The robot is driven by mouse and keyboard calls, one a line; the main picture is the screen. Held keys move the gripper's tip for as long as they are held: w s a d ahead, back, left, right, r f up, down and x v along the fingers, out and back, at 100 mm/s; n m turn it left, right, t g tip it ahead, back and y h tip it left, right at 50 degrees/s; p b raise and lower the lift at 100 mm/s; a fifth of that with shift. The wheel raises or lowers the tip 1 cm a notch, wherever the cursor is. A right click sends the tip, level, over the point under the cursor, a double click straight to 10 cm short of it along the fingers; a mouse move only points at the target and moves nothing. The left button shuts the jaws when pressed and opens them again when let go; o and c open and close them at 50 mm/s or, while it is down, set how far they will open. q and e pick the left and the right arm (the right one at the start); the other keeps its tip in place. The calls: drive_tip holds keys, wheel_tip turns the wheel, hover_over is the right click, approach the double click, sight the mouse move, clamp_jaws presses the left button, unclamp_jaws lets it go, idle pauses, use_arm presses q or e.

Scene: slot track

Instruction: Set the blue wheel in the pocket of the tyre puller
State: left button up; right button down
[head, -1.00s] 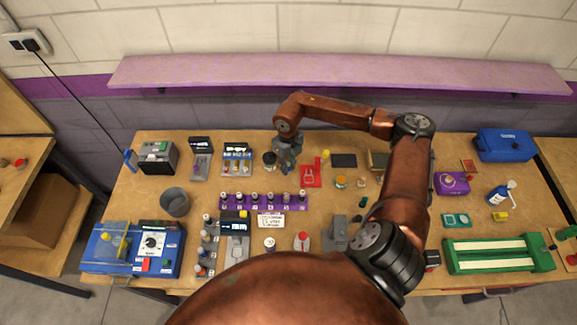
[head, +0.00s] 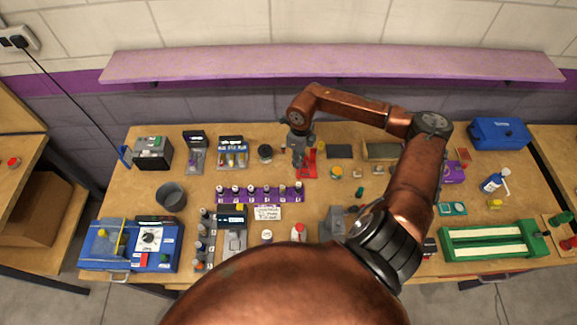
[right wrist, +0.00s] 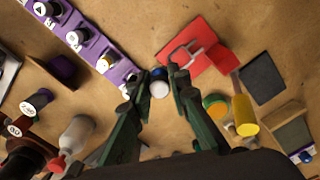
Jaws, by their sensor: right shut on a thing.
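The tyre puller appears to be the red plate (head: 312,172) with a grey bent frame on it, on the bench just in front of and beside my right gripper (head: 299,158). In the right wrist view the red plate (right wrist: 207,62) lies just beyond the fingertips. My right gripper (right wrist: 153,84) is shut on a small blue and white piece, which looks like the blue wheel (right wrist: 159,84). The wheel is at the fingertips, apart from the plate in the picture; its height is hard to judge. The pocket cannot be made out. My left gripper is not in view.
A purple rack (head: 260,194) with several bottles stands in front of the gripper. A black-lidded jar (head: 265,152) is to its left. A yellow cylinder (right wrist: 243,116) and an orange-topped green jar (right wrist: 216,106) stand near the plate. A dark pad (head: 339,151) lies to the right.

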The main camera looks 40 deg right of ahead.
drive_tip(key=d+f, duration=0.1)
drive_tip(key=d, duration=0.2)
drive_tip(key=n+b, duration=0.1)
drive_tip(key=b, duration=0.2)
hover_over(305, 171)
drive_tip(key=shift+f, duration=3)
drive_tip(key=shift+f+b, duration=0.55)
drive_tip(key=shift+f, duration=0.25)
drive_tip(key=c, duration=1.7)
unclamp_jaws()
drive_tip(key=shift+c, duration=0.2)
